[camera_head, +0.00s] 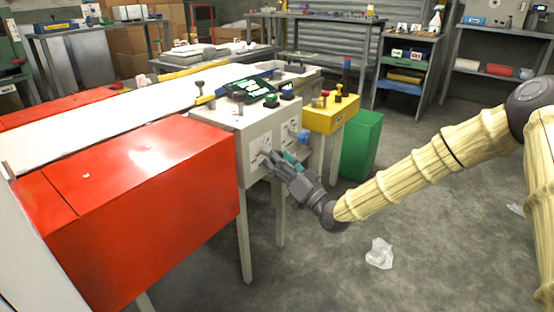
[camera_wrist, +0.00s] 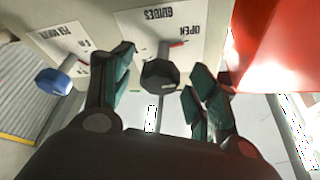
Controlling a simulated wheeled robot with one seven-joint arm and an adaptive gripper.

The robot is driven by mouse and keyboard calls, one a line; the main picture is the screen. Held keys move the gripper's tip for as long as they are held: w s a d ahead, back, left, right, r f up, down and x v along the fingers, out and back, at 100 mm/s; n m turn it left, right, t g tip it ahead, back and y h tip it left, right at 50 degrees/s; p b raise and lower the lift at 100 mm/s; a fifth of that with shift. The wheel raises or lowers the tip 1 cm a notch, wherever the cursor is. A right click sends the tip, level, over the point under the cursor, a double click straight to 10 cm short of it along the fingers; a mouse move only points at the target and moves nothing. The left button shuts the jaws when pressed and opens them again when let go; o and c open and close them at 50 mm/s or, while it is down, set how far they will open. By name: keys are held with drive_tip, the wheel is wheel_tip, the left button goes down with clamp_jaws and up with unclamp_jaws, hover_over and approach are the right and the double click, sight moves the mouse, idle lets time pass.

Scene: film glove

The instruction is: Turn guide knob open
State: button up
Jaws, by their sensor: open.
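The guide knob (camera_wrist: 161,75) is a dark faceted knob in the wrist view, on a white label plate reading GUIDES and OPEN. A small red mark shows beside its stem. My gripper (camera_wrist: 160,80) is open, with one teal-padded finger on each side of the knob and visible gaps between pads and knob. In the head view my gripper (camera_head: 276,160) is at the front face of the pale control box (camera_head: 222,118). There the fingers mostly hide the guide knob.
A blue knob (camera_wrist: 53,81) on a second label stands left of my fingers in the wrist view. A large red box (camera_head: 140,190) adjoins the control box. A yellow box (camera_head: 332,116) and green bin (camera_head: 362,145) stand beyond. Crumpled plastic (camera_head: 379,253) lies on the otherwise open floor.

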drive_tip(key=v, duration=1)
drive_tip(key=shift+s+d+f, duration=0.15)
drive_tip(key=shift+s+d, duration=0.05)
drive_tip(key=s+f+m+g+h, duration=0.1)
drive_tip(key=s+f+g+h, duration=0.45)
drive_tip(key=f, duration=0.85)
drive_tip(key=s+f+m+g+h, duration=0.1)
drive_tip(key=s+f+h, duration=0.1)
drive_tip(key=s+f, duration=0.85)
drive_tip(key=s+d+f+m+g+h, duration=0.1)
drive_tip(key=s+d+f+g+h, duration=0.2)
drive_tip(key=s+f, duration=0.45)
drive_tip(key=s+d+f+g+h, duration=0.25)
drive_tip(key=s+d+f, duration=0.25)
drive_tip(key=s+f, duration=0.25)
drive_tip(key=s+d+f+g+h, duration=0.2)
drive_tip(key=s+d+g, duration=0.35)
drive_tip(key=s, duration=0.75)
wheel_tip(320, 180, up, 37)
drive_tip(key=d+t+p, duration=0.1)
drive_tip(key=p, duration=3.6)
drive_tip(key=shift+w+d+f+m+t, duration=0.2)
drive_tip(key=shift+w+d+m+t, duration=0.1)
drive_tip(key=shift+t, duration=0.05)
